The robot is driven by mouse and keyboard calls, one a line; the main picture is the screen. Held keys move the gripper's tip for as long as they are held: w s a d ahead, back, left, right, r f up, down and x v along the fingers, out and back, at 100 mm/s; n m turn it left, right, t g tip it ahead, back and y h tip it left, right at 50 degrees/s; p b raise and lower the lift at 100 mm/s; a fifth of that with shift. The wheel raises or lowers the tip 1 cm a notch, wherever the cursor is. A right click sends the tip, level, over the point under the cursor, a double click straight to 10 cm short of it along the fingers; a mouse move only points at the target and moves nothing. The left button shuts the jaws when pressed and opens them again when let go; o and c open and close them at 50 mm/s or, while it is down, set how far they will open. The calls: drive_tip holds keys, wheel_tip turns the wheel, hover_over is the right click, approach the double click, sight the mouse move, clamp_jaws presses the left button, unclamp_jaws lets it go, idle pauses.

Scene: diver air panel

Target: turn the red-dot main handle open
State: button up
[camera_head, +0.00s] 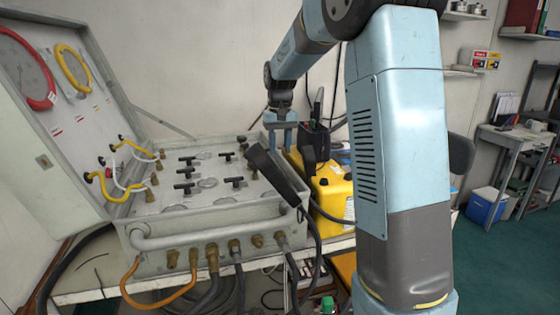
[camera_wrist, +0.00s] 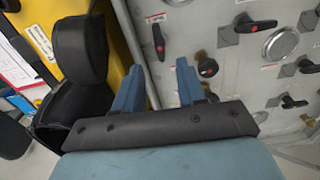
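The air panel (camera_head: 215,210) lies in an open grey case, with several black T-handles on its face. In the wrist view, a slim black handle with a red mark (camera_wrist: 158,40) sits just beyond the gap between my fingers. Other black handles (camera_wrist: 256,24) lie to the right, and some also seem to carry small red marks. I cannot tell for sure which is the main one. My gripper (camera_wrist: 160,70) is open, with nothing between its fingers. In the head view my gripper (camera_head: 280,132) is over the panel's far right corner, and the slim handle cannot be made out there.
A black handset (camera_head: 272,172) lies along the panel's right side. A yellow box (camera_head: 332,195) stands to its right, close to my gripper. The raised lid (camera_head: 45,150) with hoses is at left. Brass fittings and hoses line the front.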

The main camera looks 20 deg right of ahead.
wheel_tip(320, 180, up, 6)
idle(0.4)
drive_tip(key=shift+r, duration=0.1)
idle(1.1)
